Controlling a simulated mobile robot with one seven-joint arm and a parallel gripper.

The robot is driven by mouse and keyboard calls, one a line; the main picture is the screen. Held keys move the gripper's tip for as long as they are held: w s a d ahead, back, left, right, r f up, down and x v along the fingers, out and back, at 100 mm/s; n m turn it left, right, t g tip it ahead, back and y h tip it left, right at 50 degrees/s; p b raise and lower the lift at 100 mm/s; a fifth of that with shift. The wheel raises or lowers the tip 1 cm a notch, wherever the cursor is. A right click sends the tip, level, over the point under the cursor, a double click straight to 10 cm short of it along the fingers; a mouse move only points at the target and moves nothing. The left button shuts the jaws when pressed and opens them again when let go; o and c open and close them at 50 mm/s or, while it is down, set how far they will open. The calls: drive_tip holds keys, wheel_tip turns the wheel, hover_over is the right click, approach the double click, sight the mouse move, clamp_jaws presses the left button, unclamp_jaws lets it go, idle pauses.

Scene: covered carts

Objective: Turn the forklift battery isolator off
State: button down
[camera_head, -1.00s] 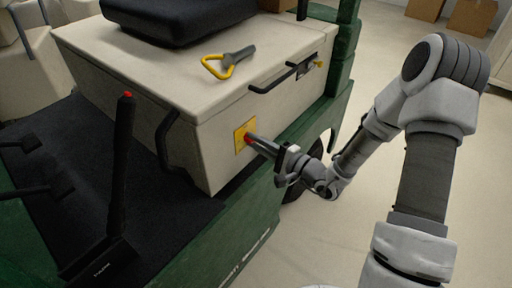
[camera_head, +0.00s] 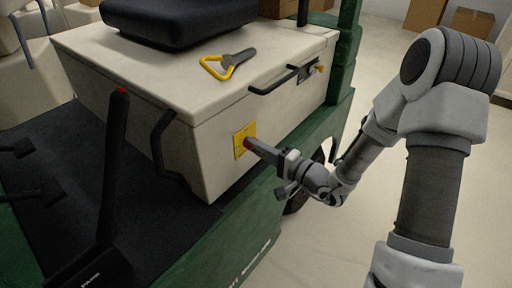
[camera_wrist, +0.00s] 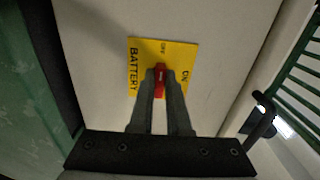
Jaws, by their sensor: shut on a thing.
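The yellow isolator plate (camera_head: 239,138) is on the cream side panel of the forklift's seat box (camera_head: 120,80). In the wrist view the plate (camera_wrist: 180,52) reads BATTERY, with small OFF and ON labels. The red isolator knob (camera_wrist: 160,83) sits at its middle, between my two fingers. Its long side runs up the wrist picture toward the OFF label, with ON to the right. My gripper (camera_head: 252,145) is shut on the knob, which is mostly hidden by the fingers; a red bit (camera_head: 246,143) shows in the head view.
Black grab handles (camera_head: 164,140) stick out from the box. A black lever (camera_head: 113,165) stands at left. Open floor lies right.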

drive_tip(key=c, duration=0.9)
unclamp_jaws()
drive_tip(key=shift+d, duration=0.1)
drive_tip(key=p+v, duration=0.2)
drive_tip(key=v, duration=1.5)
drive_tip(key=shift+s+d+p, duration=0.1)
drive_tip(key=shift+s+p, duration=0.1)
drive_tip(key=shift+p, duration=0.15)
